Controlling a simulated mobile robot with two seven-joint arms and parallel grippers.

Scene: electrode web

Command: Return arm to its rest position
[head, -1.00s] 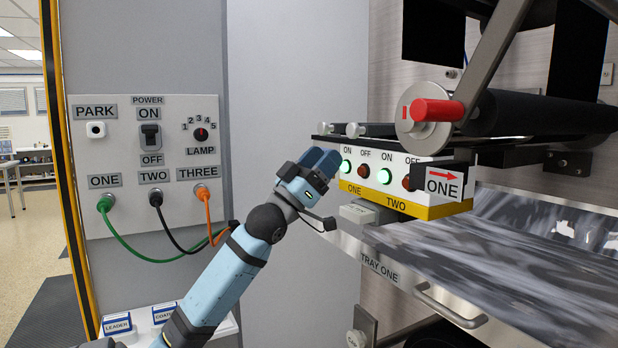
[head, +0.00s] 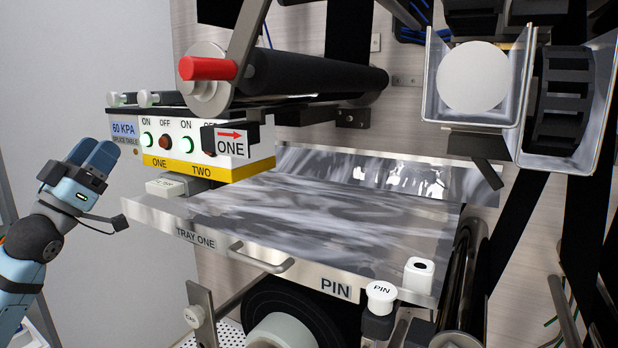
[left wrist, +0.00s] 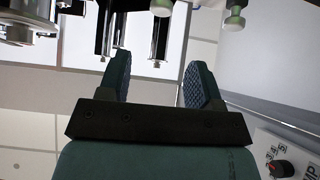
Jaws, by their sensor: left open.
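My left gripper (head: 100,158) is at the left of the head view, raised in front of the grey panel, left of the button box (head: 200,150). It is apart from the box and from everything else. In the left wrist view its two fingers (left wrist: 160,82) are spread, with nothing between them. My right gripper is in neither view now.
Tray one (head: 200,237), a metal tray with a front handle (head: 262,258), extends below the button box. A red-ended roller (head: 208,68) is above. A white PIN knob (head: 381,292) stands at the tray's front right. The grey panel area (head: 100,60) is clear.

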